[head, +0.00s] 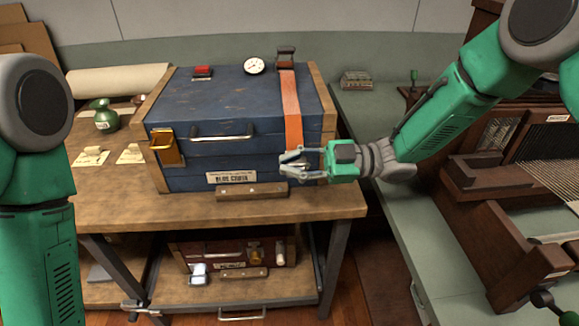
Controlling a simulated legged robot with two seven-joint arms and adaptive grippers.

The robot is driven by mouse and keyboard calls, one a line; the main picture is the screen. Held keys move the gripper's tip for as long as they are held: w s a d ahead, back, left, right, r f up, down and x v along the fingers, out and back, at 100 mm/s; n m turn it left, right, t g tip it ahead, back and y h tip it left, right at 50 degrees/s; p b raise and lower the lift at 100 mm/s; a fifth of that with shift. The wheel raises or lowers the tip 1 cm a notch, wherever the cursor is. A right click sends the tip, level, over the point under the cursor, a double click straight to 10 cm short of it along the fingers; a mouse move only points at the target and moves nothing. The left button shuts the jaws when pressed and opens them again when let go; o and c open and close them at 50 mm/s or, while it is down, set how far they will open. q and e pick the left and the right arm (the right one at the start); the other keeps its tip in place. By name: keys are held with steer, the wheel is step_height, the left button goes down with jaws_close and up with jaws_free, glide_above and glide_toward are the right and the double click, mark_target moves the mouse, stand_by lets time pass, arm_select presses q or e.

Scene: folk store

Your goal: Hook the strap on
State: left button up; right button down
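The blue crate (225,95), labelled "BLUE CRATE", stands closed on the wooden bench. An orange strap (291,105) runs from a dark buckle (286,55) at the back of the lid, over the lid's right side and down the front. My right gripper (283,164) is at the crate's front right, pointing left, its fingers over the strap's lower end. They hide that end, and I cannot tell whether they grip it. A brass latch (167,146) sits at the crate's front left corner. My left arm shows at the left edge; its gripper is out of view.
A small wooden block (251,191) lies before the crate. A gauge (254,66) and a red item (203,71) are on the lid. A dark red crate (232,254) stands on the lower shelf. A green flask (105,117) stands left; a loom (520,170) stands right.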

steer(key=shift+w+f+b, duration=0.1)
steer(key=shift+f+b, duration=0.25)
steer(key=shift+f, duration=0.5)
steer(key=c, duration=1.6)
jaws_free()
steer(key=shift+w, duration=0.1)
steer(key=shift+c, duration=0.2)
step_height(320, 180, up, 10)
steer(key=shift+w, duration=0.1)
